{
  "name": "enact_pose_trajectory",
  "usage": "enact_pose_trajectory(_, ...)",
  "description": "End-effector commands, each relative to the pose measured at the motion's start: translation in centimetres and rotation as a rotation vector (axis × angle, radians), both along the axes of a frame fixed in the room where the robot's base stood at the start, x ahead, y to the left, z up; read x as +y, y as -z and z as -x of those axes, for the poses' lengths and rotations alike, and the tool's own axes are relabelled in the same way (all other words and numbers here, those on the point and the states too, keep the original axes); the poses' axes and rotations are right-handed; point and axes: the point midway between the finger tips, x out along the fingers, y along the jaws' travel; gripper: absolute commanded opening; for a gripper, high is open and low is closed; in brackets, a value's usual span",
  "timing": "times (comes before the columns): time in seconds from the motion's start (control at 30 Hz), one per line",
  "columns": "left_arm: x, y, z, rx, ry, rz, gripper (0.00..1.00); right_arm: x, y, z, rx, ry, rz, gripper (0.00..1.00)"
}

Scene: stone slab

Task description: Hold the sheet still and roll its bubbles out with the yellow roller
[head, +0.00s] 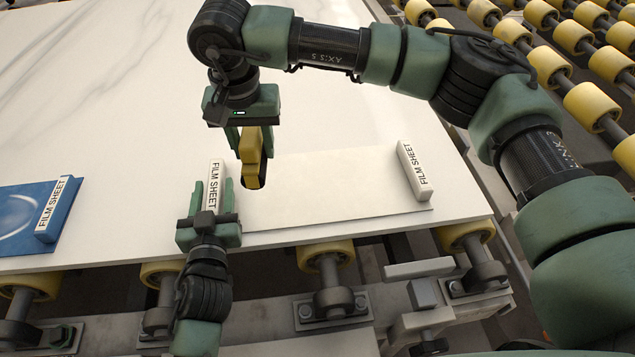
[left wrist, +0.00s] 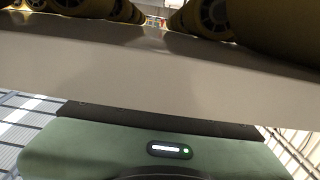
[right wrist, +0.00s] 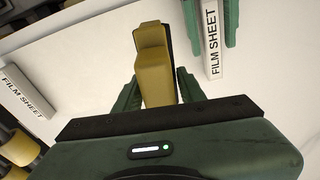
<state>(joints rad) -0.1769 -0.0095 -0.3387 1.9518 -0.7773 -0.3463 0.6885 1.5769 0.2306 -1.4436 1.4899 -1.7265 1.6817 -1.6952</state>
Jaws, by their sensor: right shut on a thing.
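The pale sheet (head: 335,180) lies on the white stone slab (head: 120,110) near its front edge, with a "FILM SHEET" bar at each end. My left gripper (head: 213,190) has its fingers on either side of the left bar (head: 215,172); it looks open, with a small gap. The bar and those fingers also show in the right wrist view (right wrist: 212,45). My right gripper (head: 250,150) is shut on the yellow roller (head: 250,155), low over the sheet's left part. Whether the roller touches the sheet is unclear. I make out no bubbles on the pale sheet.
A blue sheet (head: 18,212) with its own bar (head: 55,208) lies at the left. The right bar (head: 414,170) stands at the pale sheet's right end. Yellow conveyor rollers (head: 545,65) run beyond the slab's right edge. A metal frame (head: 340,300) lies below the front edge.

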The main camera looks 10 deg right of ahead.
Motion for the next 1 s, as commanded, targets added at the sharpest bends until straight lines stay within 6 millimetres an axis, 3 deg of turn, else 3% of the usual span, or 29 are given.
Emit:
enact_pose_trajectory(0.43, 0.0, 0.1, 0.8, 0.002, 0.001, 0.002, 0.53, 0.0, -0.1, 0.0, -0.001, 0.0, -0.001, 0.0)
enact_pose_trajectory(0.8, 0.8, -0.2, 8.2, 0.006, -0.002, 0.003, 0.53, 0.0, -0.1, 0.0, -0.001, 0.0, -0.001, 0.0)
enact_pose_trajectory(1.0, 1.0, -0.4, 11.0, 0.003, -0.001, 0.003, 0.53, 0.0, -0.1, 0.0, -0.001, 0.0, -0.001, 0.0)
